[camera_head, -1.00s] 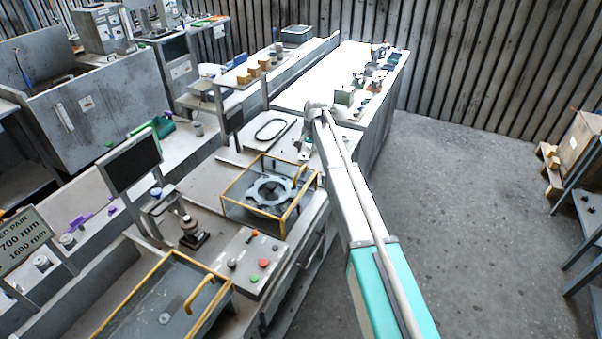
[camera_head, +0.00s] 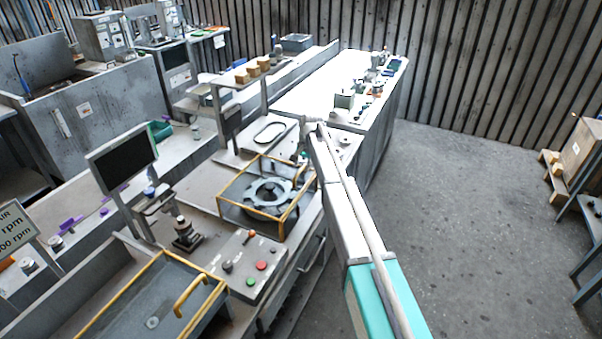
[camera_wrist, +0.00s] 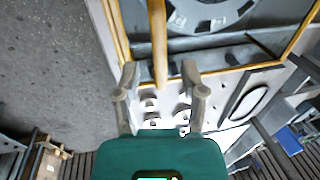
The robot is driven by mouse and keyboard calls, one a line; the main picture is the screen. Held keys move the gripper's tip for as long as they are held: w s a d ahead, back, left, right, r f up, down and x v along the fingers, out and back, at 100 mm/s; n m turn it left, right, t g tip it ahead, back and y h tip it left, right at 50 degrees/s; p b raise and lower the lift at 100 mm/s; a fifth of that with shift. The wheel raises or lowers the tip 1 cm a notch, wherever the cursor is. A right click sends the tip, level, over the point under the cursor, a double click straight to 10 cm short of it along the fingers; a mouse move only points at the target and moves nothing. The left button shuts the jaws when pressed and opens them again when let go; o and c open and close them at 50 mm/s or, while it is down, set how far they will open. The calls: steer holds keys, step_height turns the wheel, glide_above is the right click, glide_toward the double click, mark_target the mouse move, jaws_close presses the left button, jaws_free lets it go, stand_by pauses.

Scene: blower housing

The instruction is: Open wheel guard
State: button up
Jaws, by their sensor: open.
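The wheel guard (camera_head: 237,179), a yellow-edged clear box, sits closed over a grey notched wheel (camera_head: 268,194) on the bench. In the wrist view its yellow frame (camera_wrist: 118,42) and part of the wheel (camera_wrist: 205,18) show at the top. My gripper (camera_wrist: 159,72) is open, with a yellow bar (camera_wrist: 158,40) of the guard showing between its fingertips. I cannot tell whether the fingers touch the bar. In the head view my gripper (camera_head: 303,153) is at the guard's far right corner, small and partly hidden by my arm.
A control panel (camera_head: 243,268) with red and green buttons lies in front of the guard. A second yellow-edged cover (camera_head: 160,300) with a handle is at the lower left. A screen (camera_head: 122,160) stands left. The floor (camera_head: 470,230) to the right is clear.

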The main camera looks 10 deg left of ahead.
steer(key=shift+a+f+b, duration=0.1)
steer(key=shift+f+b, duration=0.4)
steer(key=shift+f, duration=0.25)
jaws_close()
